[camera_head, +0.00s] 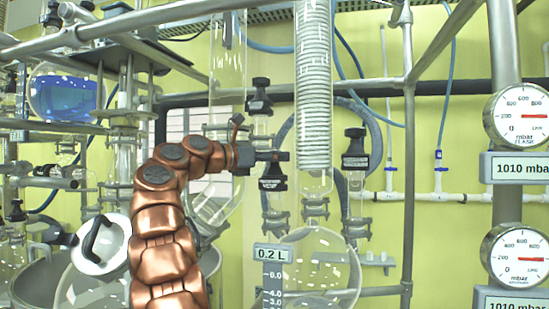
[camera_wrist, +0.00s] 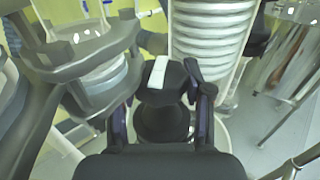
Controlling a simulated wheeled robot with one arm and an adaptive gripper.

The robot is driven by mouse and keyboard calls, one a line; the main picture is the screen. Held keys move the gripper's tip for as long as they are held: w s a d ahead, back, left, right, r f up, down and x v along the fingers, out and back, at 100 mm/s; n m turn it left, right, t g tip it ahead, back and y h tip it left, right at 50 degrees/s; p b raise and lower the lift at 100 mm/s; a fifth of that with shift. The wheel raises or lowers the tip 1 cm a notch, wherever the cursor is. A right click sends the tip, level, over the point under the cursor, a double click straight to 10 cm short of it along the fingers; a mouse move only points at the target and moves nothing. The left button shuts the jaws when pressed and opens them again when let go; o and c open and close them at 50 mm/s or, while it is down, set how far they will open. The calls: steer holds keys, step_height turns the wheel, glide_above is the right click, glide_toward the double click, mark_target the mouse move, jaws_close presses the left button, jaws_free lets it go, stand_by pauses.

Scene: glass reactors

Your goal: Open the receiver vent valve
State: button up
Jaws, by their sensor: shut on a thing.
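My copper-coloured arm reaches across the head view to my gripper (camera_head: 278,156), which is in front of the glass column. In the wrist view, my gripper (camera_wrist: 165,100) has its dark fingers on either side of a black valve handle (camera_wrist: 172,76) with a white stripe on top, and is shut on it. In the head view, a black valve body with a small white-lettered label (camera_head: 272,184) sits just below my fingertips. Its lettering is too small to read surely, and the handle is largely hidden by the gripper.
A ribbed glass condenser (camera_head: 314,90) stands just right of the gripper. Another black-capped valve (camera_head: 355,155) is further right, and one black fitting (camera_head: 259,97) is above. A round glass flask (camera_head: 325,265) hangs below. Metal rails and two gauges (camera_head: 520,115) (camera_head: 518,255) flank the right.

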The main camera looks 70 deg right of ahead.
steer(key=c, duration=0.3)
steer(key=shift+f+n+t+h+b, duration=0.2)
steer(key=shift+n+t+h+b, duration=0.35)
steer(key=shift+t+b, duration=0.35)
steer(key=shift+r+n+t+h+b, duration=0.1)
steer(key=shift+n+t+h+b, duration=0.65)
steer(key=shift+n+t+b, duration=0.85)
steer(key=shift+t, duration=0.7)
steer(key=shift+r+n+t+h, duration=0.15)
steer(key=shift+n+t+h, duration=0.15)
steer(key=shift+n+t, duration=1.35)
steer(key=shift+n+t+p, duration=0.55)
steer(key=shift+n+t, duration=0.15)
steer(key=shift+t, duration=1.35)
steer(key=n+t+p, duration=0.1)
steer(key=t+y+p, duration=0.1)
steer(key=n+t+p, duration=0.1)
steer(key=shift+r+n+t, duration=0.25)
steer(key=shift+n+t, duration=0.05)
steer(key=n+t+y+p, duration=0.1)
steer(key=t+p, duration=0.1)
steer(key=p, duration=0.1)
steer(key=shift+n+y, duration=0.3)
